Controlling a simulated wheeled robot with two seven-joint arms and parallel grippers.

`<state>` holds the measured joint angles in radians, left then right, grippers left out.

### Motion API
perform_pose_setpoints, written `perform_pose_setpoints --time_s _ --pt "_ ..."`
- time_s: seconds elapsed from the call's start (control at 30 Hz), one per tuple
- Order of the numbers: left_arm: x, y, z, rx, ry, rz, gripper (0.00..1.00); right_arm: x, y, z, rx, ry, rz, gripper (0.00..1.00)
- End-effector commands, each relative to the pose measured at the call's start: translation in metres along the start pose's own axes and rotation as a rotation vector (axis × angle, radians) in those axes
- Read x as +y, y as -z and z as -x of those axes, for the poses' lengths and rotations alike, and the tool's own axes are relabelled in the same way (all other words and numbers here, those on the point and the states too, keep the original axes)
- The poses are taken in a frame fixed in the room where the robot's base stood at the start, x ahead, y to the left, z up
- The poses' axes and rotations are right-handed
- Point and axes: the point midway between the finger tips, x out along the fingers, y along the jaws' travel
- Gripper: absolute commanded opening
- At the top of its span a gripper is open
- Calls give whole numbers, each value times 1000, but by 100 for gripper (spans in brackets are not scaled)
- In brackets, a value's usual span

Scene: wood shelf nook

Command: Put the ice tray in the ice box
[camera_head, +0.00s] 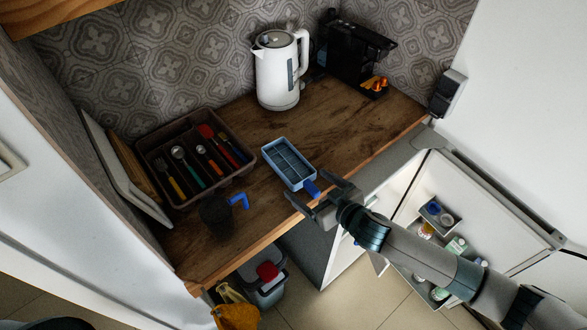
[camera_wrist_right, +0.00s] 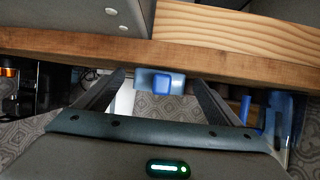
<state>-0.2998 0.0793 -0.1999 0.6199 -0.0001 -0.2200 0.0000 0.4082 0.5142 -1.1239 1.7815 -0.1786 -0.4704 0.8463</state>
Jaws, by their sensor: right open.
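The ice tray (camera_head: 289,163) is a blue rectangular tray with a darker blue tab (camera_head: 311,188) at its near end. It lies on the wooden counter close to the front edge. My right gripper (camera_head: 307,184) is open at the counter's front edge, with its fingers on either side of the tab. In the right wrist view, the tray's blue end (camera_wrist_right: 162,84) shows between the two spread fingers, and no grip on it is visible. I cannot clearly make out the ice box. My left gripper is not in view.
A cutlery tray (camera_head: 167,203), a dark cup with a blue handle (camera_head: 215,215) and a white kettle (camera_head: 279,75) stand on the counter (camera_head: 330,125). A black coffee machine (camera_head: 350,55) is at the back. Below right, an open fridge door (camera_head: 495,210) holds bottles and jars.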

Motion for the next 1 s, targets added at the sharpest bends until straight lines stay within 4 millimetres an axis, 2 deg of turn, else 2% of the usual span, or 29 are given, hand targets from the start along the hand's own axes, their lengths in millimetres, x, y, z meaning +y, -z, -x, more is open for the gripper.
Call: perform_pose_setpoints --time_s 0.27,0.5,1.0 --pt "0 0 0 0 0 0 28 0 0 0 0 0 0 88" --pt "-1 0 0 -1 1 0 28 0 0 0 -1 0 0 31" --pt "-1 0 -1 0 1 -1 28 0 3 1 2 0 0 30"
